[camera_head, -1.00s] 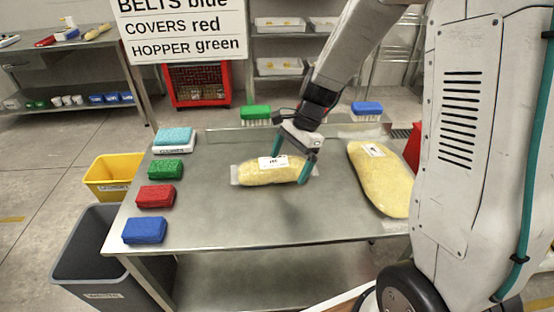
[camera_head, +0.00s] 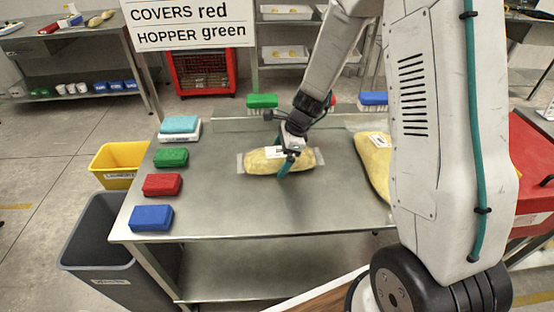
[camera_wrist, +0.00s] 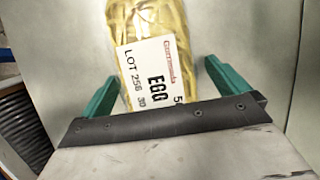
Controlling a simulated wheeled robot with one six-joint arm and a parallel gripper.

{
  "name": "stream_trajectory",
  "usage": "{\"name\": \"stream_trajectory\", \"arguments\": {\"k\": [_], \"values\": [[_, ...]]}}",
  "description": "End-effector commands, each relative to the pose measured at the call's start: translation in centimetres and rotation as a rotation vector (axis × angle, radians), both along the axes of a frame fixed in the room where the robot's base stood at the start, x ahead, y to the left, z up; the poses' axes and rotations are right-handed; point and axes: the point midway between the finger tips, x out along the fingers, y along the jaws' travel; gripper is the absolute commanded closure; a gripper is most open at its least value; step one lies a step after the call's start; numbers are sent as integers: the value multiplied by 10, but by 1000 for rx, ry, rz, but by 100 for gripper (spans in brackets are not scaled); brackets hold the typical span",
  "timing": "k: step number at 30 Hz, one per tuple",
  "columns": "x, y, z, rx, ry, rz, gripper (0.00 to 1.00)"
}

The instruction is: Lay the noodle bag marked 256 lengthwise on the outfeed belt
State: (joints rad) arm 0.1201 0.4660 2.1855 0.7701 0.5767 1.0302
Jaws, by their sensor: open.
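The noodle bag marked 256 (camera_head: 260,161) is a clear bag of yellow noodles with a white label. It lies flat on the steel table (camera_head: 225,210), its long side running left to right in the head view. In the wrist view the bag (camera_wrist: 145,28) shows "LOT 256" and "EGG" on its label. My gripper (camera_head: 284,162) is over the middle of the bag. In the wrist view my gripper (camera_wrist: 166,80) is open, one green finger on each side of the bag with gaps showing. The outfeed belt cannot be made out.
A larger noodle bag (camera_head: 373,160) lies to the right, partly behind my arm. Blue (camera_head: 152,218), red (camera_head: 162,184) and green (camera_head: 171,157) blocks line the table's left edge. A yellow bin (camera_head: 118,166) and a grey bin (camera_head: 92,240) stand left. The table's front is clear.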

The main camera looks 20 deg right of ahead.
Motion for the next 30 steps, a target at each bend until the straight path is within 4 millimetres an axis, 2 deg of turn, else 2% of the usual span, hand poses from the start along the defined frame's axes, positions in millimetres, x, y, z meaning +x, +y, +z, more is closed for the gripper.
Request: {"name": "stream_trajectory", "arguments": {"k": [7,12,14,23,30], "values": [[0,2,-2,0,-1,3,0],[0,3,-2,0,-1,4,47],[1,3,-2,0,-1,4,60],[1,3,0,-1,-2,3,60],[1,1,14,-1,-4,3,60]]}}
